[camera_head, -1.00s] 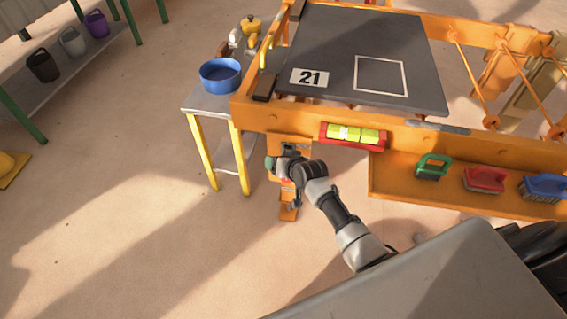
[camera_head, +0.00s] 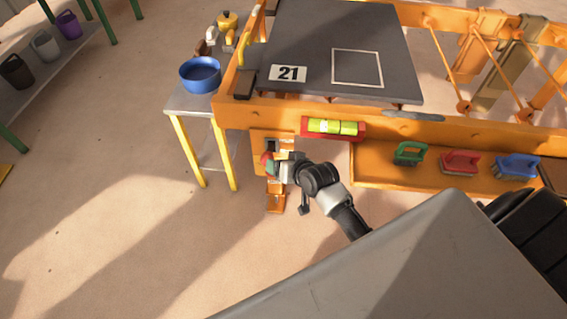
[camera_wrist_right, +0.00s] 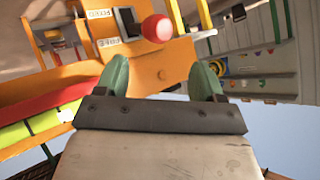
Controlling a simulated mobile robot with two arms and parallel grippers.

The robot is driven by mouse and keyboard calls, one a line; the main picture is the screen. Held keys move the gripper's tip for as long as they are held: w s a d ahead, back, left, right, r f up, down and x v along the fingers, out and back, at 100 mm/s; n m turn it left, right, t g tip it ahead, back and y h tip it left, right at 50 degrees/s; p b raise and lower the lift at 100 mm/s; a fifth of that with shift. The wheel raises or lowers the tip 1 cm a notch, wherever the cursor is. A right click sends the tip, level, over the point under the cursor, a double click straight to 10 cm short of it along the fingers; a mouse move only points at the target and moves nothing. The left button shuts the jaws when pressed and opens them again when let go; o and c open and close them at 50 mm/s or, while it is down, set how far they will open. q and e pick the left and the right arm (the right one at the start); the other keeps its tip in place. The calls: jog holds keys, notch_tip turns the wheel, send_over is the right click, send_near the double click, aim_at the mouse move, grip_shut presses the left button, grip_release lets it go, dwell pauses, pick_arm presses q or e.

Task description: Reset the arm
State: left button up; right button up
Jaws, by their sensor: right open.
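My right gripper (camera_head: 270,164) is beside the orange panel (camera_head: 258,137) under the front left corner of the orange frame. In the right wrist view my right gripper (camera_wrist_right: 160,78) has its two green fingertips wide apart with nothing between them. A red ball knob (camera_wrist_right: 157,28) shows beyond the fingertips, apart from them. The knob sits by a black slotted plate (camera_wrist_right: 126,22) on the orange panel, with white labels beside it. In the head view the gripper hides part of the panel. My left gripper is not in view.
A red holder with a yellow level (camera_head: 333,127) is on the frame's front beam. Green (camera_head: 411,153), red (camera_head: 460,162) and blue (camera_head: 517,166) brushes lie on an orange shelf. A blue bowl (camera_head: 200,75) stands on a side table. Open floor lies left of my arm.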

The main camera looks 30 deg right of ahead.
dwell(0.4)
jog(key=s+a+f+n+g+h, duration=0.1)
jog(key=s+f+n+g, duration=0.15)
jog(key=s+f, duration=0.85)
jog(key=s+a+f+n+g, duration=0.1)
jog(key=s+f+g, duration=0.3)
jog(key=s+f, duration=0.7)
jog(key=s+f+n+g, duration=0.25)
jog(key=s+f, duration=0.45)
jog(key=s, duration=0.5)
pick_arm(q)
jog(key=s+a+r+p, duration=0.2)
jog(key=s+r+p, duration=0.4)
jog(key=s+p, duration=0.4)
jog(key=p, duration=0.3)
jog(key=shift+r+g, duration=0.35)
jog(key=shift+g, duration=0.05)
pick_arm(e)
jog(key=s+d+r+h, duration=0.1)
jog(key=s+r, duration=0.5)
jog(key=s, duration=0.3)
jog(key=shift+d+r+g, duration=0.35)
jog(key=shift+d+g, duration=0.05)
